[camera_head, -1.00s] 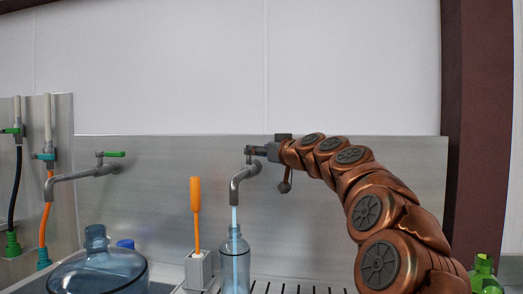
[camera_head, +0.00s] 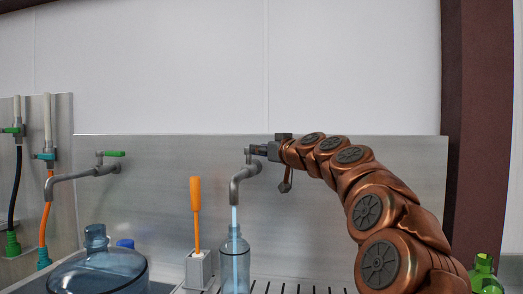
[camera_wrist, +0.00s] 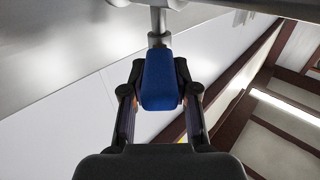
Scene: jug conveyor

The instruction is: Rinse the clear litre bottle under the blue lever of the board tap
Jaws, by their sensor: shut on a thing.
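The clear litre bottle (camera_head: 235,262) stands upright on the slotted drain under the spout of the board tap (camera_head: 240,180). A stream of water (camera_head: 234,220) runs from the spout into the bottle's mouth. My gripper (camera_head: 262,149) is at the tap's top, to the right of the spout. In the wrist view, my gripper (camera_wrist: 160,95) is shut on the blue lever (camera_wrist: 159,78), which sits between its two fingers. The lever is mostly hidden by the gripper in the head view.
A large blue jug (camera_head: 98,268) stands at the lower left. An orange-handled brush (camera_head: 195,212) stands in a grey holder (camera_head: 198,269) left of the bottle. A green-lever tap (camera_head: 95,172) is further left. A green bottle (camera_head: 484,275) is at the lower right.

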